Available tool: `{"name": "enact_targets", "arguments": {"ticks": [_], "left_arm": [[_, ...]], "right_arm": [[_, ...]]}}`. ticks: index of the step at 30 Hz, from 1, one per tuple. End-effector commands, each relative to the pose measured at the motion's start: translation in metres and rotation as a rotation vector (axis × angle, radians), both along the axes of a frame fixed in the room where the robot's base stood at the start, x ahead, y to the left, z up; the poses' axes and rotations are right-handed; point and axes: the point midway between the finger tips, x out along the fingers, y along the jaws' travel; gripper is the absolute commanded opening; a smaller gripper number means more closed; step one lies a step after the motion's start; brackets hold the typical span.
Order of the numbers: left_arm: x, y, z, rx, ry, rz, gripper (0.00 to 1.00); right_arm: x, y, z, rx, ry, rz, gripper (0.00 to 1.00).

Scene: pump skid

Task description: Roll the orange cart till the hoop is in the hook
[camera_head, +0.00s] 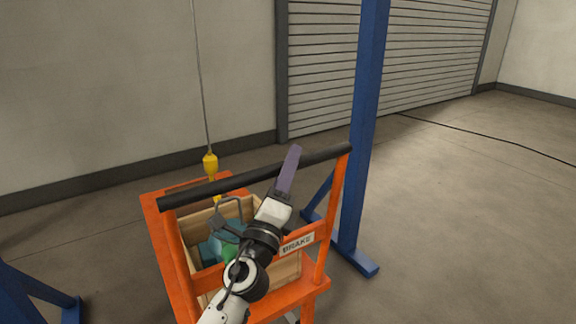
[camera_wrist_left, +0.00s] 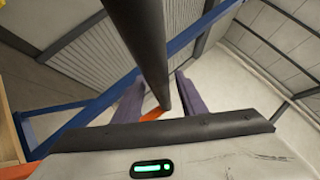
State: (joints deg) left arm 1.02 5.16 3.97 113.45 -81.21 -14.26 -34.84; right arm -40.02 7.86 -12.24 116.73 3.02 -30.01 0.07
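The orange cart (camera_head: 180,262) stands at lower centre in the head view, with a black push bar (camera_head: 228,182) across its near side. A yellow hook (camera_head: 210,166) hangs on a cable above the cart. A grey hoop (camera_head: 233,203) rises from a blue-green load in the cart's wooden crate (camera_head: 287,270). The hook's lower tip is close to the hoop in the picture; I cannot tell if they touch. My left gripper (camera_head: 288,170) is at the bar's right part. In the left wrist view, its purple fingers (camera_wrist_left: 160,98) stand apart either side of the bar, with gaps showing.
A blue post (camera_head: 362,130) with a foot on the floor stands just right of the cart. Another blue foot (camera_head: 35,290) is at lower left. A roller shutter (camera_head: 430,50) and wall are behind. The floor at right (camera_head: 470,220) is clear apart from a dark cable.

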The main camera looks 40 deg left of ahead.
Motion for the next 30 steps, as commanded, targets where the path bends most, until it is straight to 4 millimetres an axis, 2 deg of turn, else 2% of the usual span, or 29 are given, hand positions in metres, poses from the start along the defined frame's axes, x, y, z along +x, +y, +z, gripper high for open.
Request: {"name": "enact_targets", "arguments": {"ticks": [1, 6, 11, 14, 24, 27, 30], "left_arm": [[0.000, 0.000, 0.000, 0.000, 0.000, 0.000, 0.28], [0.000, 0.000, 0.000, 0.000, 0.000, 0.000, 0.00], [0.000, 0.000, 0.000, 0.000, 0.000, 0.000, 0.00], [0.003, 0.008, -0.001, 0.003, 0.000, 0.001, 0.00], [0.036, 0.090, -0.001, 0.001, -0.002, 0.008, 0.00], [0.042, 0.104, -0.002, 0.000, 0.000, 0.005, 0.00], [0.045, 0.110, -0.002, -0.002, 0.001, 0.000, 0.00]], "right_arm": [[0.000, 0.000, 0.000, 0.000, 0.000, 0.000, 0.31], [0.000, 0.000, 0.000, 0.000, 0.000, 0.000, 0.31], [0.000, 0.000, 0.001, 0.000, 0.000, 0.000, 0.31], [0.001, 0.000, 0.000, 0.000, -0.001, 0.000, 0.31], [0.001, 0.000, -0.013, 0.002, -0.001, 0.001, 0.31], [0.001, 0.000, -0.015, 0.004, -0.002, 0.001, 0.31], [0.001, 0.000, -0.013, 0.004, -0.005, 0.002, 0.31]]}}
